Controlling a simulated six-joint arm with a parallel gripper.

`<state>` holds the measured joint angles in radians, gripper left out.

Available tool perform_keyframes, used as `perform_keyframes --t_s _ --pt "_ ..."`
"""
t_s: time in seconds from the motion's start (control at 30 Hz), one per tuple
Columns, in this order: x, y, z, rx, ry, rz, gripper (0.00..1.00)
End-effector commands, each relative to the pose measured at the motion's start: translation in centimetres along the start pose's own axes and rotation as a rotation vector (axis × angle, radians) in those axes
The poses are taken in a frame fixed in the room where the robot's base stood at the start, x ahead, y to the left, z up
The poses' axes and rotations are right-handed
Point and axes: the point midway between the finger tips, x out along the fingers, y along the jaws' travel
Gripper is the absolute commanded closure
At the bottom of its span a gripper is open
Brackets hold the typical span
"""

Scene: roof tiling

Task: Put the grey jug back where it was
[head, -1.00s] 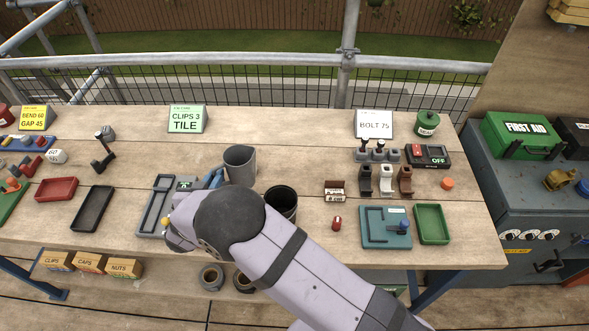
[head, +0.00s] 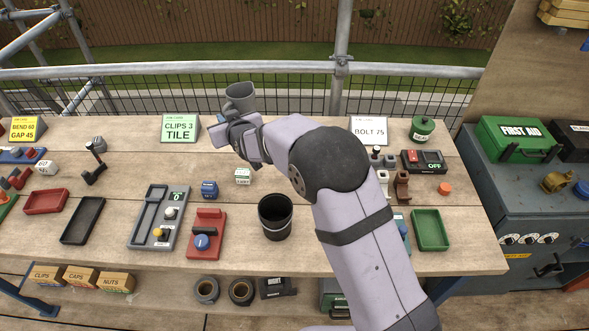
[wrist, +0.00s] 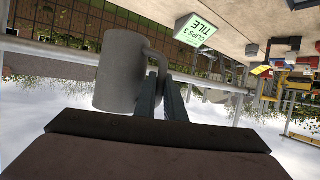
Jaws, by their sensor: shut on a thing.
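The grey jug (head: 240,96) is raised above the back of the bench, just right of the CLIPS 3 TILE sign, in the head view. My gripper (head: 238,124) is shut on it from the near side. In the wrist view the jug (wrist: 122,75) fills the middle, with the handle between my fingers (wrist: 163,92). The wrist picture is turned over, with sky below and the bench at the top. The jug is clear of the bench top (head: 330,250).
A black cup (head: 275,217) stands at the front middle. Left of it are a red device (head: 207,236) and a grey panel (head: 143,228). The CLIPS 3 TILE sign (head: 180,128) and BOLT 75 sign (head: 369,131) stand at the back. My arm hides part of the right side.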

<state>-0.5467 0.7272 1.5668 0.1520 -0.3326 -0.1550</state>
Motion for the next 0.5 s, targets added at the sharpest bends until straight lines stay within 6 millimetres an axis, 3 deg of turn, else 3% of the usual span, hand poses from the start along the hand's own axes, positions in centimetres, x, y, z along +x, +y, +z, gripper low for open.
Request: perform_keyframes --t_s 0.5 --pt "-0.6 3.0 -0.1 -0.058 0.008 -0.133 1.0"
